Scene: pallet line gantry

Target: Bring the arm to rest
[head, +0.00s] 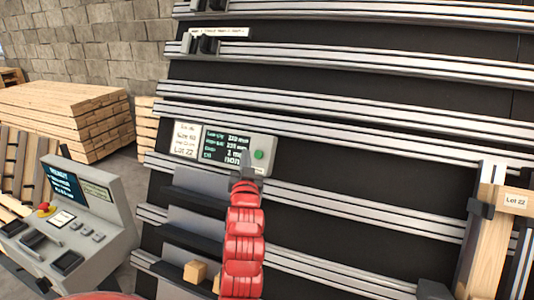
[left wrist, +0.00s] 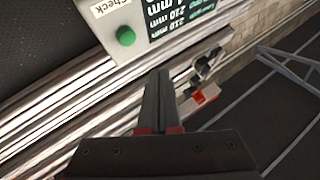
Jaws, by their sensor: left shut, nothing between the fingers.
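My left gripper (head: 246,176) is at the end of the red arm in the middle of the head view. It is just below the green button (head: 259,155) on the right end of the grey gauge panel (head: 264,143). In the left wrist view the gripper's fingers (left wrist: 160,75) are together with nothing between them. The green button (left wrist: 126,36) shows there up and to the left of the fingertips, apart from them in the picture. Whether the fingers touch the panel or rail cannot be told. My right gripper is not in view.
Metal rails (head: 330,95) cross the black gantry face. A control console (head: 85,200) stands at the left, with stacked planks (head: 70,115) behind it. A wooden post (head: 488,230) is at the right. A small wooden block (head: 195,272) sits low, left of the arm.

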